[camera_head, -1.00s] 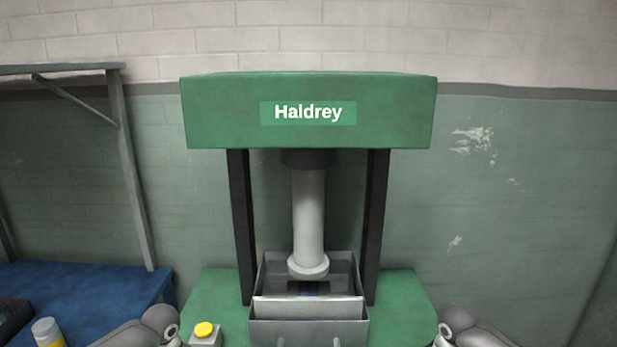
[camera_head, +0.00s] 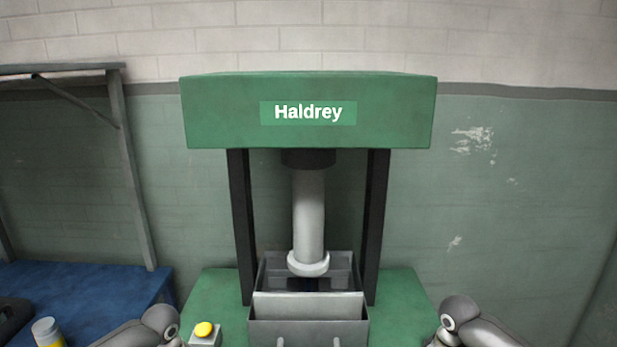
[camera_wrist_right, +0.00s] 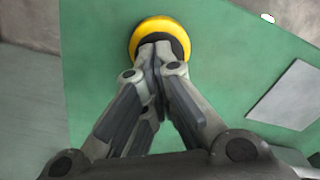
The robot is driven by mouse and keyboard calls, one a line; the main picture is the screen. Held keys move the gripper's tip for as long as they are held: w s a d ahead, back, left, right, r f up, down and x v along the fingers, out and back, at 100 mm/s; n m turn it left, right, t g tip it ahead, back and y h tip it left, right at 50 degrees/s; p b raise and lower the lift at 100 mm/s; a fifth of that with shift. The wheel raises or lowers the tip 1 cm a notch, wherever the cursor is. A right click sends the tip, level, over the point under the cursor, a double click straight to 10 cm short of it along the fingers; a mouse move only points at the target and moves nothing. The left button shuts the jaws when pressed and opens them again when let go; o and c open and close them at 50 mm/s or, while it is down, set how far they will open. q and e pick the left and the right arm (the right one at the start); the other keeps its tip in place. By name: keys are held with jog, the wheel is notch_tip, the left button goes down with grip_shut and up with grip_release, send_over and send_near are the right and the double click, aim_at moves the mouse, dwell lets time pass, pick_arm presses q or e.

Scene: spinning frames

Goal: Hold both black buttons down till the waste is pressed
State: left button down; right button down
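A green press (camera_head: 220,115) labelled "Haldrey" stands in the middle of the head view. Its pale ram (camera_head: 309,215) reaches down into a grey box (camera_head: 308,332). A little dark blue material (camera_head: 309,285) shows under the ram's foot; most of the waste is hidden. In the right wrist view, a black button (camera_wrist_right: 147,50) sits inside a yellow ring (camera_wrist_right: 178,32) on a green surface. My right gripper (camera_wrist_right: 155,47) is shut, with its fingertips together over the black centre, apparently touching it. The other black button and my left gripper are out of view.
A yellow-topped button (camera_head: 204,329) on a small grey housing stands left of the box. A blue bench (camera_head: 100,290) with a grey frame is at the left, bearing a white and yellow container (camera_head: 46,330). A pale plate (camera_wrist_right: 290,95) lies on the green surface.

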jog(key=shift+r, duration=1.9)
jog(key=s+r, duration=0.3)
jog(key=s, duration=0.4)
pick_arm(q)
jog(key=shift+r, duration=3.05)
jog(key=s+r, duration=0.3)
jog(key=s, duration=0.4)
